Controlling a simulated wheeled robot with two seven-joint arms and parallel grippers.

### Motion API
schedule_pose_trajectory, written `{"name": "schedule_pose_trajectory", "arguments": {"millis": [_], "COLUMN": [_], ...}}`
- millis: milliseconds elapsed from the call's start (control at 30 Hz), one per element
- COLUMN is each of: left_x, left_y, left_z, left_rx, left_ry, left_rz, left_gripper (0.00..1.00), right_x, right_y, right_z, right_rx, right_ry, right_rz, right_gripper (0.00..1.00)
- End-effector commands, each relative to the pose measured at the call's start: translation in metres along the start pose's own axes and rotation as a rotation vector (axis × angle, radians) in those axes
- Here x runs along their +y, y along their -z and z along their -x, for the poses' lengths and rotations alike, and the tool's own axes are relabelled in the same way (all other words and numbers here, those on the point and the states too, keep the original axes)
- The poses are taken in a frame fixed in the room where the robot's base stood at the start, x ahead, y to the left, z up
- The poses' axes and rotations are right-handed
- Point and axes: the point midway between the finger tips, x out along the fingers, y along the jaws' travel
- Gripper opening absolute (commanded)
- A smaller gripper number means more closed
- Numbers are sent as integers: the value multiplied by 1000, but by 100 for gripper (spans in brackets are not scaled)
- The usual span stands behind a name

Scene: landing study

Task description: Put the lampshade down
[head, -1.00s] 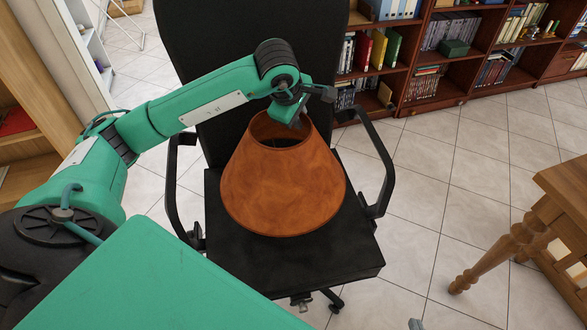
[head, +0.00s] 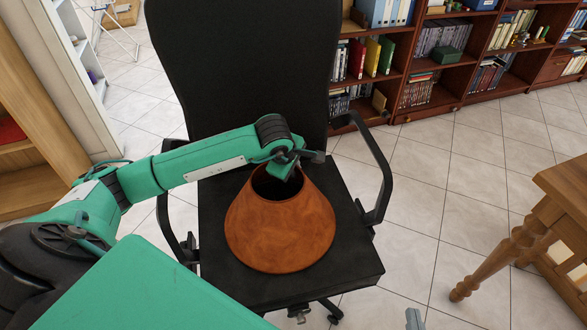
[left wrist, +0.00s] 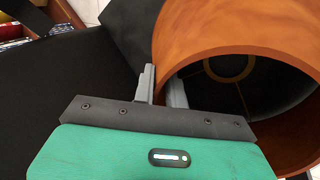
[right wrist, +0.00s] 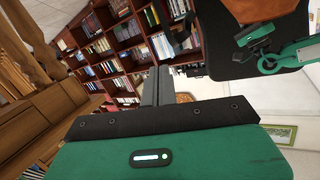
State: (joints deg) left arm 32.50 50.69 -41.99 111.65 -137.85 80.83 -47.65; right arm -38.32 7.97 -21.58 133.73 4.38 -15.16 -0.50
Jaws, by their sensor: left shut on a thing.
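The orange-brown lampshade (head: 280,232) is a cone with its narrow open top up. It is upright over the black seat (head: 225,285) of an office chair, at or very near the seat surface; I cannot tell whether its lower rim touches. My left gripper (head: 296,172) is shut on the top rim at its far right side. In the left wrist view, the gripper's fingers (left wrist: 162,88) pinch the wall of the lampshade (left wrist: 210,30), and a ring shows inside. My right gripper (right wrist: 157,88) has its fingers together, with nothing between them.
The chair has a tall backrest (head: 240,70) behind the lampshade and armrests (head: 378,170) on both sides. A wooden table (head: 555,200) stands at the right. Bookshelves (head: 430,60) line the back. Tiled floor (head: 450,150) lies clear between chair and table.

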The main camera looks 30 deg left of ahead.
Motion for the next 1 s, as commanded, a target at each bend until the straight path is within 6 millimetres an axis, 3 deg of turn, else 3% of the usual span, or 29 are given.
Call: {"name": "schedule_pose_trajectory", "arguments": {"millis": [1000], "left_x": [-2], "left_y": [0], "left_z": [-4], "left_rx": [0], "left_ry": [0], "left_rz": [0], "left_gripper": [0], "right_x": [5], "right_y": [26], "right_z": [-5], "right_rx": [122], "right_ry": [-5], "right_rz": [17], "right_gripper": [0]}}
